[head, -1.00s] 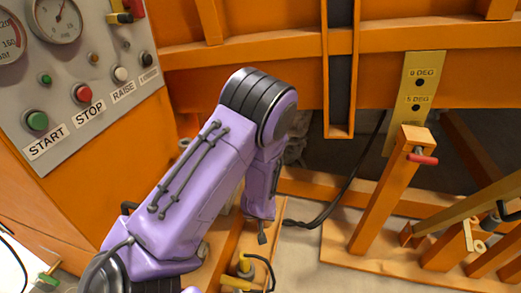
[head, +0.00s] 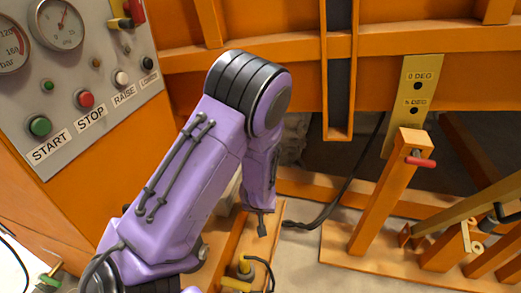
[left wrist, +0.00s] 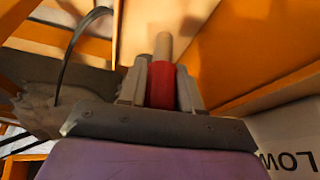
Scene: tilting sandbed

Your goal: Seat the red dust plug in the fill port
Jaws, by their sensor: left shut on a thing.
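The red dust plug (left wrist: 161,86) is between the fingers of my left gripper (left wrist: 161,72) in the left wrist view. A tan, rounded cylinder sticks out beyond its red part. In the head view my left gripper (head: 262,224) hangs low beside the wooden block (head: 226,252), its fingers mostly hidden by my purple arm; I cannot make out the plug there. I cannot identify the fill port in either view. My right gripper is not in view.
A control panel (head: 75,105) with gauges and buttons stands at the left. A yellow fitting (head: 244,267) with a black hose is near the bottom middle. An orange post with a red-handled pin (head: 420,161) stands at the right.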

